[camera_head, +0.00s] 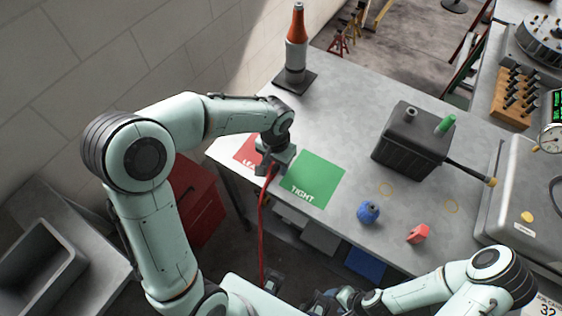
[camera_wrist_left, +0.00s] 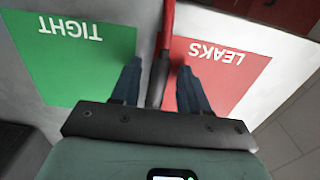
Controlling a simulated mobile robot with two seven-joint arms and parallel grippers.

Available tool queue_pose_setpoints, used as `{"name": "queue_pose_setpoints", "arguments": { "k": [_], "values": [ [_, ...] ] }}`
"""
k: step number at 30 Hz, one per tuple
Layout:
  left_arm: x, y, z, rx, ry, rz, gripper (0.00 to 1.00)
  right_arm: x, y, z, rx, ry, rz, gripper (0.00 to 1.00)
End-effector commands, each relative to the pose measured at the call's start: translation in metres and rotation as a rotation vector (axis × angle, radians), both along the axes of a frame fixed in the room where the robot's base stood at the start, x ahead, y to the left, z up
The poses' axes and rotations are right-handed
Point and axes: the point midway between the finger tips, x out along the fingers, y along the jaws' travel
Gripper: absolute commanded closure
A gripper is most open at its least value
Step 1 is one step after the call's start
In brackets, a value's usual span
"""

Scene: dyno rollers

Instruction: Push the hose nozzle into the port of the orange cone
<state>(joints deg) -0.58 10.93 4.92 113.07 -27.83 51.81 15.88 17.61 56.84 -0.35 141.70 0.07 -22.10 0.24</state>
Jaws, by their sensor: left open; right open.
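The orange cone (camera_head: 297,24) stands upright on a grey cylinder with a dark square base at the table's far left corner; I cannot make out its port. A red hose (camera_head: 263,222) hangs over the table's front edge below my left gripper (camera_head: 270,166). In the left wrist view the hose (camera_wrist_left: 168,22) runs to a dark end piece, likely the nozzle (camera_wrist_left: 157,84), between the two fingers of my left gripper (camera_wrist_left: 160,66). That gripper is open, with gaps beside the piece. My right gripper (camera_head: 328,303) is open, low at the bottom edge, partly hidden.
A red LEAKS mat (camera_head: 246,153) and a green TIGHT mat (camera_head: 313,180) lie under and beside my left gripper. A dark box (camera_head: 408,145), a blue knob-like piece (camera_head: 369,212) and a red block (camera_head: 418,233) stand further right. The table between mats and cone is clear.

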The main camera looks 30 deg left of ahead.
Motion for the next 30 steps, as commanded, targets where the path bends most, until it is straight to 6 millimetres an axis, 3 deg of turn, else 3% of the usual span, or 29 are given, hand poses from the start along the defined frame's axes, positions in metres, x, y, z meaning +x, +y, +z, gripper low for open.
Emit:
{"name": "queue_pose_setpoints", "arguments": {
  "k": [3, 7, 16, 30],
  "values": [
    [0.0, 0.0, 0.001, 0.0, -0.001, 0.0, 0.59, 0.001, 0.0, 0.001, 0.0, -0.001, 0.001, 0.38],
    [0.0, 0.0, 0.001, 0.0, 0.0, 0.0, 1.0, 0.001, 0.0, 0.001, 0.0, -0.001, 0.001, 0.38],
    [0.001, 0.0, 0.007, 0.0, -0.002, 0.0, 1.0, 0.003, 0.0, 0.005, 0.0, -0.003, 0.0, 0.38],
    [0.001, 0.0, 0.045, 0.001, -0.003, 0.001, 1.0, 0.019, 0.0, 0.033, 0.0, -0.021, 0.0, 0.38]
  ]
}}
